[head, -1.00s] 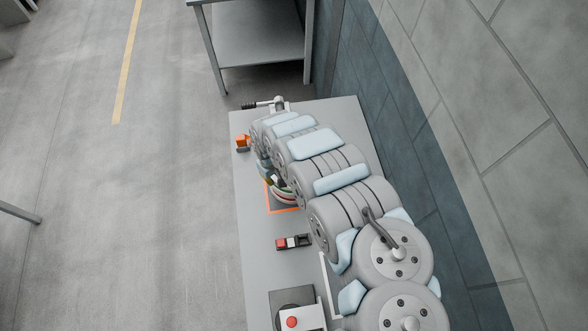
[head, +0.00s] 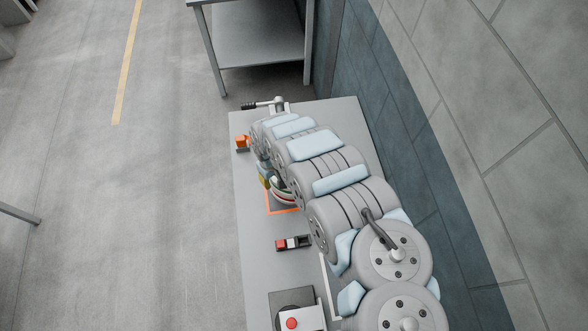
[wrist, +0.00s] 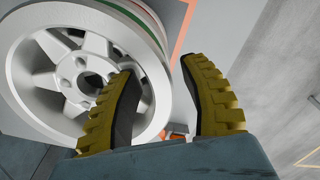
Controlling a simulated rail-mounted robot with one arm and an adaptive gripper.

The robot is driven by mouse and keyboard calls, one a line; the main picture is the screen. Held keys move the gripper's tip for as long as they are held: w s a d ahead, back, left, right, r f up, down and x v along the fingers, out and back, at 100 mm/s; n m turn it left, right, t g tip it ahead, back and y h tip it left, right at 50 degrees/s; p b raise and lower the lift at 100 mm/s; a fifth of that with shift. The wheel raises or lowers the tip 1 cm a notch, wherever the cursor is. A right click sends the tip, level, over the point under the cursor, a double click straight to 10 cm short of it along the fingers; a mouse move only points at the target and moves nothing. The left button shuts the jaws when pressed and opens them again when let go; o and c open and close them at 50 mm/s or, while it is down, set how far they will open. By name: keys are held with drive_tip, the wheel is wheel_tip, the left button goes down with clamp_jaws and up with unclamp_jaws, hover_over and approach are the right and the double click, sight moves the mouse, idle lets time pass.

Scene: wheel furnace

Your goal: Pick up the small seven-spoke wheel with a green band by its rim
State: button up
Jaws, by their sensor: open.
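A white wheel with several spokes and a green band (wrist: 145,28) fills the left of the wrist view, its spoked face toward the camera. A thin reddish line shows beyond the green band. In the head view the wheel (head: 283,190) is small and partly hidden by my arm, over an orange-outlined square on the table. My gripper (wrist: 160,66) has yellow ribbed fingers, open and empty. The left finger overlaps the wheel's face in the picture, and the right finger is outside the rim. Contact cannot be told. In the head view the gripper (head: 265,178) is mostly hidden.
The grey table (head: 257,265) holds a red-and-black block (head: 293,243), a box with a red button (head: 298,318), an orange item (head: 242,142) and a handled fixture (head: 270,104). A tiled wall (head: 440,130) is close on the right. Open floor (head: 130,210) is on the left.

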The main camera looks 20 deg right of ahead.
drive_tip(key=shift+w+d+r, duration=0.1)
drive_tip(key=shift+r, duration=1.95)
wheel_tip(320, 180, up, 8)
